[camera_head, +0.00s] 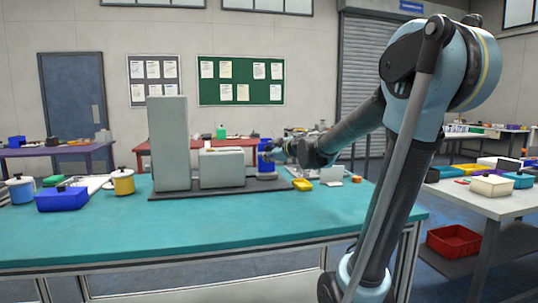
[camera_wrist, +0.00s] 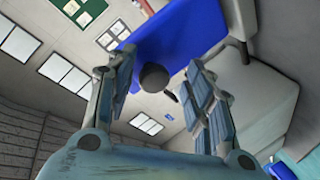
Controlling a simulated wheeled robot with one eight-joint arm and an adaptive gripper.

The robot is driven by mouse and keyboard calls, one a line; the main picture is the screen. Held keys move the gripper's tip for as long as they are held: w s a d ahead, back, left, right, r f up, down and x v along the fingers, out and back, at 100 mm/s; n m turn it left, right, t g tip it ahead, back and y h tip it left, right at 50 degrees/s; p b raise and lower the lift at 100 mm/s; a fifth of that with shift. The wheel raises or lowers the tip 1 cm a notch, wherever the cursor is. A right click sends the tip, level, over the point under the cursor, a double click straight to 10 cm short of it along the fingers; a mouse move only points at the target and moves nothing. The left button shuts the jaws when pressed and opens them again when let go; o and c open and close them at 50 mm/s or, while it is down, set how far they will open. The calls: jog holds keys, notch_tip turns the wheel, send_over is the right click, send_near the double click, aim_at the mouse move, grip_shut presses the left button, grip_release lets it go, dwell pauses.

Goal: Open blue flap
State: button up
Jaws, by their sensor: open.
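The blue flap (camera_wrist: 192,32) fills the upper middle of the wrist view, with a dark round knob (camera_wrist: 153,77) standing out from it. My gripper (camera_wrist: 160,64) is open, with one finger on each side of the knob in that view. I cannot tell whether either finger touches it. In the head view my gripper (camera_head: 274,151) is small, at the right end of the grey machine (camera_head: 222,168), by a blue part (camera_head: 266,162). My gripper partly hides that part, and the flap's hinge is not clear.
The machine stands on a dark base on the teal table (camera_head: 190,229). A yellow tray (camera_head: 302,184) lies right of it. A blue lidded box (camera_head: 62,198) and a yellow pot (camera_head: 122,182) stand at the left. The table's front is clear.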

jog(key=v, duration=1.1)
jog(key=shift+s+d, duration=0.25)
jog(key=shift+s, duration=0.1)
